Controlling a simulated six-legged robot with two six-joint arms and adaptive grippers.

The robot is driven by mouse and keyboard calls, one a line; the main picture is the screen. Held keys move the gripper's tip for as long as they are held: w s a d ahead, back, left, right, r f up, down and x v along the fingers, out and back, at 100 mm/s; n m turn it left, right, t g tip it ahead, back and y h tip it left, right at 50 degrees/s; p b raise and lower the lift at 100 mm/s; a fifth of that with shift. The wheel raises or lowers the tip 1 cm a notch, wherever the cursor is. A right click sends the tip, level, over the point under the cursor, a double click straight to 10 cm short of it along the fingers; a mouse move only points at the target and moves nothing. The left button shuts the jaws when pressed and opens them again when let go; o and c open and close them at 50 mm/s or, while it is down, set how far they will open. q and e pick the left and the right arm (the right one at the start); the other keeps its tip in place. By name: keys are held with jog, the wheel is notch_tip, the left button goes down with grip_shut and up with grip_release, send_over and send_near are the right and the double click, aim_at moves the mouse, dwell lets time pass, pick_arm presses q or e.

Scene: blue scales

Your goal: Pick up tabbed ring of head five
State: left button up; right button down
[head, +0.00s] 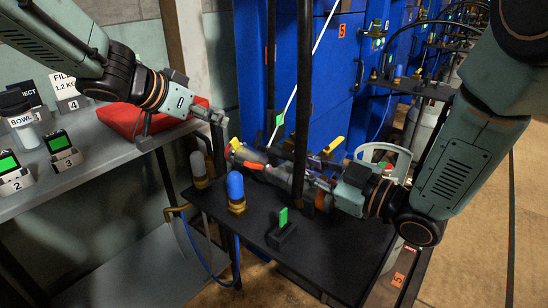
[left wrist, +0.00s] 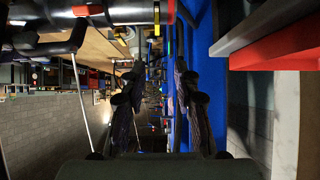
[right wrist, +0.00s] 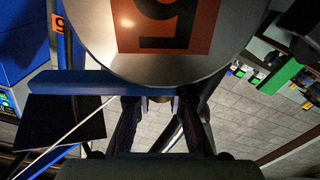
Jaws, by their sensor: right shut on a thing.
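My right gripper (head: 243,154) reaches in from the right, low over the black shelf, with its fingers pointing left. In the right wrist view its fingers (right wrist: 158,108) close on a small pale, bronze-edged piece (right wrist: 158,98), which I take to be part of the tabbed ring; its full shape is hidden. A large round grey body with an orange label bearing a 5 (right wrist: 165,22) fills the top of that view. My left gripper (head: 218,118) is near the red box, left of the right one. Its fingers (left wrist: 158,100) stand apart with nothing between them.
A blue-capped brass fitting (head: 236,190) and a small green-marked stand (head: 283,226) are on the black shelf (head: 335,245). The red box (head: 130,120) lies on the grey left bench (head: 100,165). Blue cabinets (head: 340,80) stand behind. A dark upright post passes near my right gripper.

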pick_arm(q)
jog(key=w+a+r+n+t+y, duration=0.3)
jog(key=w+a+r+n+y, duration=0.4)
jog(key=n, duration=0.9)
jog(key=s+d+f+n+g+h, duration=0.35)
jog(key=s+d+n+g, duration=0.4)
jog(key=n, duration=1.15)
jog(key=shift+n+g, duration=0.25)
jog(key=shift+n, duration=0.15)
jog(key=shift+w+x, duration=0.15)
jog(key=shift+x, duration=2.85)
jog(key=shift+w+x, duration=0.1)
jog(key=shift+x, duration=2.85)
jog(key=shift+r, duration=0.1)
